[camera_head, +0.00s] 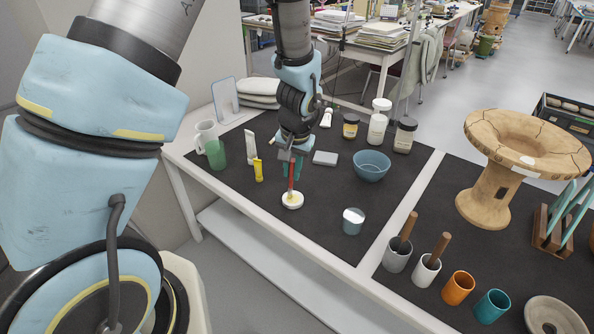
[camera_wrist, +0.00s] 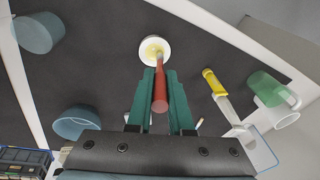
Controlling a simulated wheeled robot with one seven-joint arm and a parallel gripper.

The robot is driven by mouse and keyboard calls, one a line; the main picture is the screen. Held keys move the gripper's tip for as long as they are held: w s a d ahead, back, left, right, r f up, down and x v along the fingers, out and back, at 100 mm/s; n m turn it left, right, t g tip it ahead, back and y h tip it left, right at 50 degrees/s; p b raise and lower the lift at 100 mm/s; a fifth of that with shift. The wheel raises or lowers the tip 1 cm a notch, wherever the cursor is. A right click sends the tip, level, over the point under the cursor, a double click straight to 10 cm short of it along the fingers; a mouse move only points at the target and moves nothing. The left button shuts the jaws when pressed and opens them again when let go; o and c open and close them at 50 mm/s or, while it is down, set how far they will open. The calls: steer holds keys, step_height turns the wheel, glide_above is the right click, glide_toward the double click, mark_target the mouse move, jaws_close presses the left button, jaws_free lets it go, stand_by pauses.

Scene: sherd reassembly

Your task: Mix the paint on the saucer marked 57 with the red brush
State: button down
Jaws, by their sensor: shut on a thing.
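My gripper (camera_head: 291,165) is shut on the red brush (camera_head: 291,182) and holds it upright, with its tip down at the white saucer (camera_head: 286,204). In the wrist view my teal fingers (camera_wrist: 160,100) stand on either side of the red handle (camera_wrist: 160,92). The brush tip meets the saucer (camera_wrist: 146,55) there, over a yellowish patch of paint. The saucer is small and round and lies on the dark mat. No number can be read on it, and I cannot tell whether the tip presses on the paint.
A grey block (camera_head: 325,158) is near my gripper. The mat in front is clear.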

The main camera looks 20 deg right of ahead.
steer(key=shift+s+d, duration=0.6)
steer(key=shift+s, duration=0.15)
steer(key=shift+w, duration=0.1)
steer(key=shift+w+a, duration=0.35)
steer(key=shift+w, duration=0.55)
steer(key=shift+s+d, duration=0.2)
steer(key=shift+s, duration=0.95)
step_height(320, 180, up, 5)
steer(key=p, duration=0.3)
